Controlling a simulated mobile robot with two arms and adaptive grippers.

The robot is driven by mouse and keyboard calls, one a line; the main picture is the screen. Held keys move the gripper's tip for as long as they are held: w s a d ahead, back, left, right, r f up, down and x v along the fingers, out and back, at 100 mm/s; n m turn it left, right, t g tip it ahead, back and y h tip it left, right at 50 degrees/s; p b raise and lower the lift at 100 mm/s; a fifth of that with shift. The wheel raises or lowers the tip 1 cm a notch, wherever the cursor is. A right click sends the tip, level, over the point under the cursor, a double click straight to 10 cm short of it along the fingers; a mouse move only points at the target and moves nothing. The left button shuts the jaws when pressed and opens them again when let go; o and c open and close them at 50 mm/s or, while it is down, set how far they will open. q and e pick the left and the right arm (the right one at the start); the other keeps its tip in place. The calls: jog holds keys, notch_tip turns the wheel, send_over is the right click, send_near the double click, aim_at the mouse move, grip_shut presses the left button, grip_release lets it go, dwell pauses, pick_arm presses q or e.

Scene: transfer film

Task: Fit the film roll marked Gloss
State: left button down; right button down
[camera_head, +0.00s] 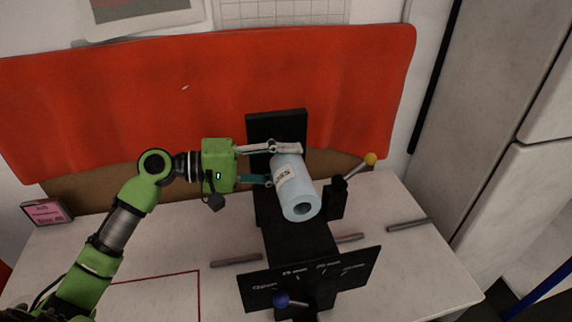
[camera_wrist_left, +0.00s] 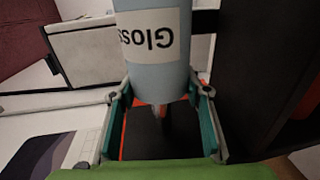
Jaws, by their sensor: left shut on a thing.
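The film roll marked Gloss (camera_head: 300,198) is a pale blue cylinder with a white label and a hollow core. It is tilted, its open end toward me. My left gripper (camera_head: 276,165) is shut on its far end. In the left wrist view the roll (camera_wrist_left: 160,75) lies between the two fingers of the left gripper (camera_wrist_left: 160,100), its label upside down. The black machine (camera_head: 295,245) stands under and behind the roll; I cannot tell whether the roll touches it. My right gripper is not in view.
A lever with a yellow knob (camera_head: 369,159) stands right of the roll. A front plate (camera_head: 310,278) carries size marks and a blue knob (camera_head: 281,300). Grey rods (camera_head: 408,224) lie on the white table (camera_head: 180,240). A red panel (camera_head: 230,95) stands behind. A small sign (camera_head: 46,213) is at left.

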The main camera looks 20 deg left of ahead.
pick_arm(q)
jog(key=shift+w+a, duration=0.1)
jog(key=shift+w+a+r+b, duration=0.1)
jog(key=shift+w+a+b, duration=0.25)
jog(key=shift+w, duration=0.3)
jog(key=shift+w+a+f+b, duration=0.1)
jog(key=shift+w+a, duration=0.4)
jog(key=shift+w, duration=0.1)
jog(key=shift+w+a+r+b, duration=0.1)
jog(key=shift+w+a+b, duration=0.25)
jog(key=shift+w, duration=0.3)
jog(key=shift+w+a, duration=0.1)
jog(key=shift+a, duration=0.05)
jog(key=shift+w+a, duration=0.65)
jog(key=shift+w, duration=0.35)
jog(key=c, duration=1.1)
grip_release()
jog(key=shift+r, duration=0.1)
jog(key=shift+o, duration=0.2)
jog(key=shift+a, duration=0.1)
jog(key=shift+s+a, duration=0.3)
jog(key=shift+a, duration=0.1)
jog(key=v, duration=1.1)
